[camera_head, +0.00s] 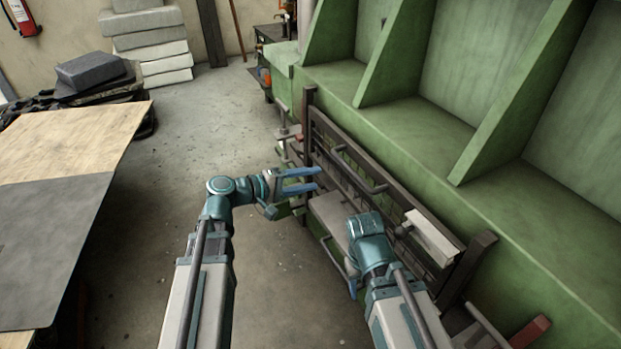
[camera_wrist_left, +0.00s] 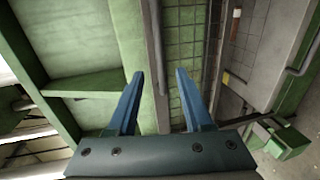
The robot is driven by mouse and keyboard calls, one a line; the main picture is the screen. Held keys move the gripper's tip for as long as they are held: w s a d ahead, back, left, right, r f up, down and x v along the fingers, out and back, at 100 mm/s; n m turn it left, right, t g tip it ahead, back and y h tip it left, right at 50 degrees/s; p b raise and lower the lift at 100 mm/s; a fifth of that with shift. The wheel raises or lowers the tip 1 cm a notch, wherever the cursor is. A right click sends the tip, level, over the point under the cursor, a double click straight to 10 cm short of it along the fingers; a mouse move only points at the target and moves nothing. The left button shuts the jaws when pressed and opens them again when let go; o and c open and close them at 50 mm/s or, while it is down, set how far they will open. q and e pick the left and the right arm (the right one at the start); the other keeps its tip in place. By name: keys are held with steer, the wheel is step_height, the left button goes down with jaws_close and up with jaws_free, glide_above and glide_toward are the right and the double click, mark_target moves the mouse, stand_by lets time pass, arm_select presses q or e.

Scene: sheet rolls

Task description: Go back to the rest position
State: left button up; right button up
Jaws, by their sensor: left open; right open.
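My left gripper (camera_head: 302,180) is open and empty in the head view, its blue fingers pointing right toward the dark rack on the green machine. In the left wrist view its two fingers (camera_wrist_left: 158,90) stand apart with nothing between them. My right arm reaches in from the bottom, and its wrist (camera_head: 366,236) is in front of the rack. The fingers of the right gripper are mostly hidden behind its own wrist, with only a part showing at its lower left. I see nothing held in it.
The green machine (camera_head: 420,125) with its dark rack (camera_head: 345,150) runs along the right side, close to both arms. A table with a wooden top (camera_head: 70,140) and grey sheet (camera_head: 50,240) stands at the left. Grey floor (camera_head: 200,130) lies open between them. Stacked blocks (camera_head: 150,45) stand at the back.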

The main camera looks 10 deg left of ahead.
arm_select(q)
steer(key=s+d+f+m+g+y+p, duration=0.2)
steer(key=s+d+f+m+g+y, duration=0.2)
steer(key=s+d+f+m+g, duration=0.4)
steer(key=s+a+f+m+g+y+p, duration=0.1)
steer(key=s+a+f+m+y, duration=0.2)
steer(key=s+f+y, duration=0.3)
steer(key=s+y, duration=0.4)
steer(key=shift+s+a+f+g, duration=0.2)
steer(key=shift+a+g, duration=0.1)
steer(key=shift+o, duration=0.2)
stand_by(1.1)
